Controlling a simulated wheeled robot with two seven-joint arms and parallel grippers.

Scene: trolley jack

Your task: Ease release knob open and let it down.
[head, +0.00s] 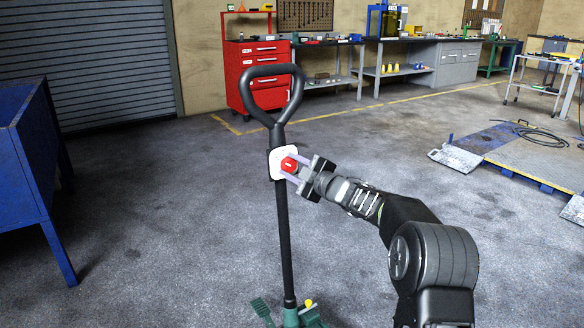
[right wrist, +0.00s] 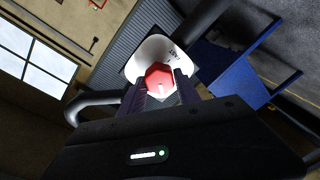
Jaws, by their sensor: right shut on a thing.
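The red release knob (head: 289,164) sits on a white plate (head: 280,173) partway up the jack's upright black handle (head: 283,235). The handle ends in a loop grip (head: 298,92) at the top. My right gripper (head: 296,169) reaches in from the right and is shut on the knob. In the right wrist view the red knob (right wrist: 160,79) lies between the two fingers (right wrist: 160,90), with the white plate (right wrist: 140,58) behind it. The jack's green base (head: 300,318) shows only in part at the bottom edge. My left gripper is not in view.
A blue bench (head: 22,160) stands at the left. A red tool cabinet (head: 262,80) and workbenches line the back wall. A low platform with a ramp (head: 456,158) lies at the right. The floor around the jack is clear.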

